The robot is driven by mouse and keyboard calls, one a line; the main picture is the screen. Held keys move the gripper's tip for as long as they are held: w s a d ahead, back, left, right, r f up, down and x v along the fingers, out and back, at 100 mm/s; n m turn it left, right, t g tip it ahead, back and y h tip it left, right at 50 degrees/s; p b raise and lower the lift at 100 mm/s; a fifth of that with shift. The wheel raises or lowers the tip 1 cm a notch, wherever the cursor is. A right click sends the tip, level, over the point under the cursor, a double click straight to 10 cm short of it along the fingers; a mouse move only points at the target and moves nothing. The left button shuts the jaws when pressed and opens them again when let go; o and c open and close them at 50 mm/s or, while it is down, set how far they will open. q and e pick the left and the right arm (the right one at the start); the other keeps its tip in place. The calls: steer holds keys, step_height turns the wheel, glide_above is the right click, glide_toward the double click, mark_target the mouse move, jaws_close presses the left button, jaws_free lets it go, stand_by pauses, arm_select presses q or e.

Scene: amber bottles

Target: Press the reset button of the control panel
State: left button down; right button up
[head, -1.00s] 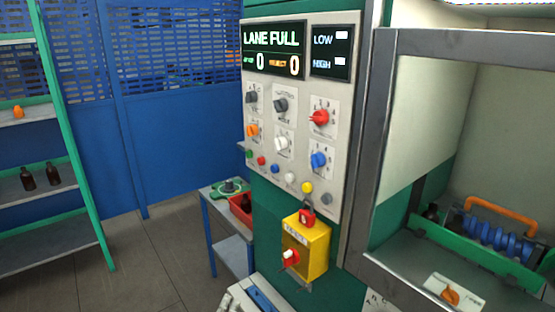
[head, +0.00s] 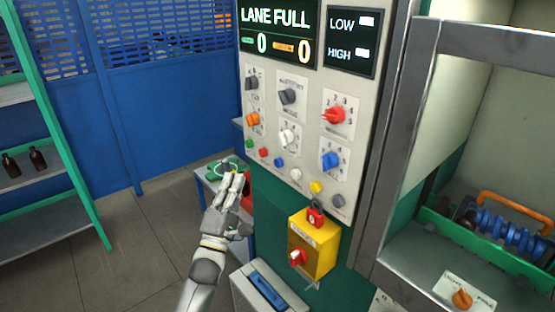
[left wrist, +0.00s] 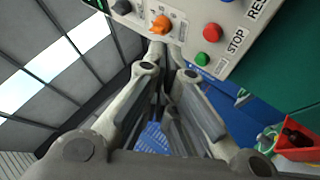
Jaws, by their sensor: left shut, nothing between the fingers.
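The control panel (head: 300,110) stands upright in the head view, with a row of small buttons below its knobs. The blue button (head: 280,162) sits between the red button (head: 264,152) and the white button (head: 296,174). In the left wrist view, the red button (left wrist: 211,32) is beside the label STOP, and a label starting RES (left wrist: 257,8) is cut off at the top edge. My left gripper (head: 237,178) is shut and empty, below and left of the button row, seemingly apart from it. Its fingers (left wrist: 172,52) also show in the left wrist view. My right gripper is not in view.
A yellow box (head: 315,245) with a red knob and a red padlock (head: 316,216) sits below the panel. A grey-framed enclosure (head: 400,140) stands to the right. A small table with a red bin is behind my left gripper. Open floor lies at left.

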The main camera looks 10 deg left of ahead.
mark_target(278, 163)
arm_select(q)
steer(key=shift+s+d, duration=0.1)
steer(key=w+d+b, duration=0.5)
steer(key=w, duration=0.2)
steer(key=shift+d, duration=0.2)
stand_by(0.4)
steer(key=shift+w, duration=0.1)
stand_by(1.2)
steer(key=shift+w+d+b, duration=0.25)
steer(key=shift+b, duration=0.1)
